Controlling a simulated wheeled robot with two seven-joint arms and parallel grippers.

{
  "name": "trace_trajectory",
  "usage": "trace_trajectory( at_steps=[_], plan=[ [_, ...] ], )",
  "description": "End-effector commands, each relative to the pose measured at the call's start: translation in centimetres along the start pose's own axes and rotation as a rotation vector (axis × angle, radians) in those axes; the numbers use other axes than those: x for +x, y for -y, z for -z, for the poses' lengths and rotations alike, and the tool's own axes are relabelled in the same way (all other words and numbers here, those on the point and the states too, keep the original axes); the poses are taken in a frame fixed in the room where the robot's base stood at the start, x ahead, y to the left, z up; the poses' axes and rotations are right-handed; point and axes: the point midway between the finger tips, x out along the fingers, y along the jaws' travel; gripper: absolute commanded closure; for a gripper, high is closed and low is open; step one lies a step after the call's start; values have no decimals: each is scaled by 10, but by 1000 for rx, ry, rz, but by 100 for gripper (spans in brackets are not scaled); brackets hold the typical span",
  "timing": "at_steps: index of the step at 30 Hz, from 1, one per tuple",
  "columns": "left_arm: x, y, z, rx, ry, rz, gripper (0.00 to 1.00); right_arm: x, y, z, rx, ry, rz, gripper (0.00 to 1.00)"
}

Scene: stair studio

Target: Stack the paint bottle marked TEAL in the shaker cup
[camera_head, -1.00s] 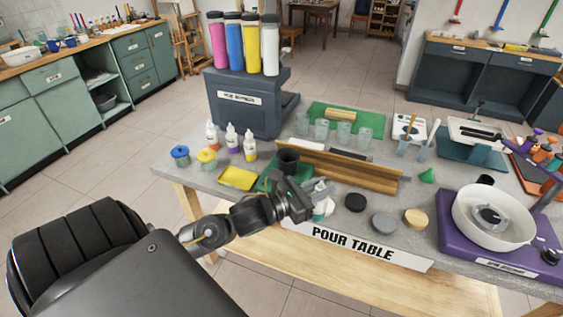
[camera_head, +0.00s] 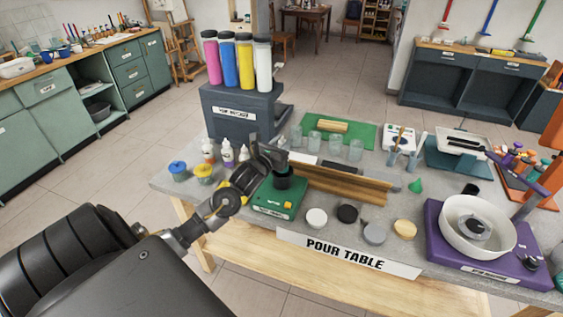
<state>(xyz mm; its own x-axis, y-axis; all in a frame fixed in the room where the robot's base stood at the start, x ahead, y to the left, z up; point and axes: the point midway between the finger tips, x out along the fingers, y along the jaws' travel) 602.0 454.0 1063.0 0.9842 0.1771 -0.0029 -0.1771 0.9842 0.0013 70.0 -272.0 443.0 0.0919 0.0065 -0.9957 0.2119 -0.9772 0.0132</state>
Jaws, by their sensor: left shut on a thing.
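The dark shaker cup (camera_head: 283,180) stands upright on the green shaker base (camera_head: 287,203) in the middle of the table. My left gripper (camera_head: 279,160) is right over the cup's mouth, with its fingers pointing down and to the right. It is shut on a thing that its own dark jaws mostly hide. I take this to be the TEAL paint bottle, but no label can be read. I cannot tell whether it is inside the cup or just above it. My right gripper is not in view.
White dropper bottles (camera_head: 227,154) stand behind my left arm, with blue and yellow jars (camera_head: 204,172) nearby. A wooden channel (camera_head: 345,186) lies right of the cup. Several round discs (camera_head: 347,214) line the front. A purple spinner (camera_head: 440,240) is at right.

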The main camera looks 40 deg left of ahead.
Motion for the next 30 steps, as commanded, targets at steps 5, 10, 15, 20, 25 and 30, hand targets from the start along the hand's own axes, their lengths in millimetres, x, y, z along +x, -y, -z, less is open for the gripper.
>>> trace_trajectory(
  at_steps=[5, 10, 15, 20, 25, 30],
  plan=[
    [0, 0, 18, 0, 1, -1, 100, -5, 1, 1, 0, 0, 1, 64],
    [0, 0, 23, -1, 2, 0, 100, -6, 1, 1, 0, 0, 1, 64],
    [0, 0, 47, -1, 0, -1, 100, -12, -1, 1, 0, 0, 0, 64],
    [0, 0, 56, 1, 4, 0, 100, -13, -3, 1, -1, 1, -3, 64],
    [0, 0, 57, 1, 4, 1, 100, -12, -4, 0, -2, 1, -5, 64],
    [0, 0, 61, 1, 3, 1, 100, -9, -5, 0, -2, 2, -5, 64]
  ],
)
